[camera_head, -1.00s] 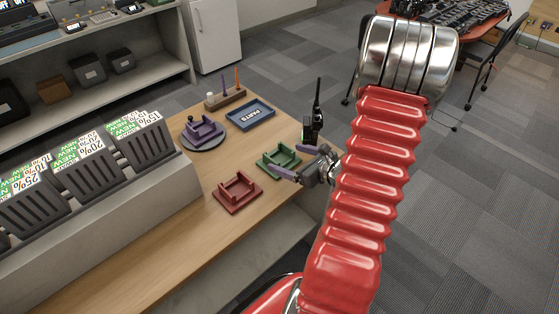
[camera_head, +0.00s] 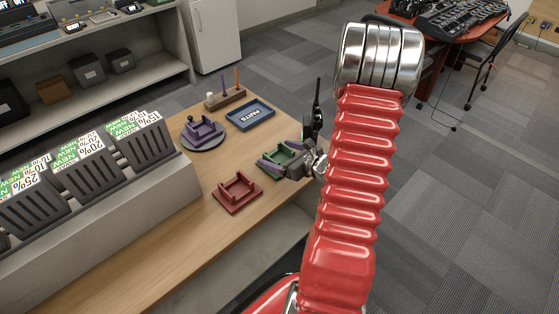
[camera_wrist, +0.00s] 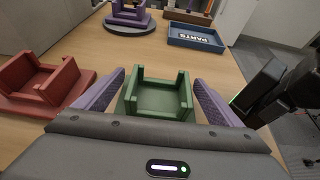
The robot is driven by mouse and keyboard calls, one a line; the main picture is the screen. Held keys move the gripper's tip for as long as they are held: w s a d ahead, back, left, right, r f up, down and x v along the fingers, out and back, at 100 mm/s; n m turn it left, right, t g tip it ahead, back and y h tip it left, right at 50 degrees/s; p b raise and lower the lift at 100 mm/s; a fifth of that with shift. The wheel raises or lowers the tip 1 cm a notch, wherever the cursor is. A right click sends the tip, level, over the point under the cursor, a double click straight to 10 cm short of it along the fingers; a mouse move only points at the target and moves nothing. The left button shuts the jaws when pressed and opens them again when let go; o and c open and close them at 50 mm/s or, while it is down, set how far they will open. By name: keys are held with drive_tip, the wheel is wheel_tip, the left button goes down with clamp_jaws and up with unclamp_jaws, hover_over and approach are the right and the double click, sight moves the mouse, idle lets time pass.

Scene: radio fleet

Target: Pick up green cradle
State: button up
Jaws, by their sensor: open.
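The green cradle (camera_head: 282,154) sits on the wooden table near its right edge, partly hidden by my gripper in the head view. In the wrist view the green cradle (camera_wrist: 158,98) lies between the two purple fingers of my gripper (camera_wrist: 158,92). The fingers are open, one on each side, with a narrow gap on the left and a small gap on the right. In the head view my gripper (camera_head: 271,158) is low at the cradle, reaching in from the right.
A red cradle (camera_head: 238,191) stands to the left of the green one. A black radio (camera_head: 314,112) stands close to the right. A purple cradle (camera_head: 203,131) on a round grey base and a blue parts tray (camera_head: 250,115) are farther back. Dark bins (camera_head: 146,143) line the left.

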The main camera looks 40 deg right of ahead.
drive_tip(key=shift+c, duration=0.3)
drive_tip(key=c, duration=2.1)
drive_tip(key=shift+r, duration=0.15)
